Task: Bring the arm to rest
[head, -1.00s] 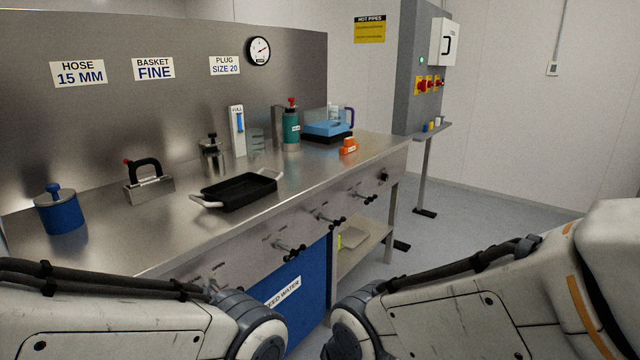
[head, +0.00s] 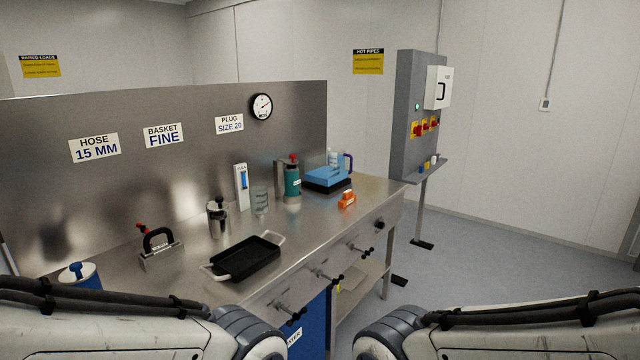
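Both of my arms show only as white links with black cables along the bottom of the head view, one at the left and one at the right. Their elbow joints sit near the bottom middle, apart from each other. Neither gripper is in view, so what they hold is hidden. The steel workbench (head: 205,279) stands in front of me, and the left arm covers part of its near left edge.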

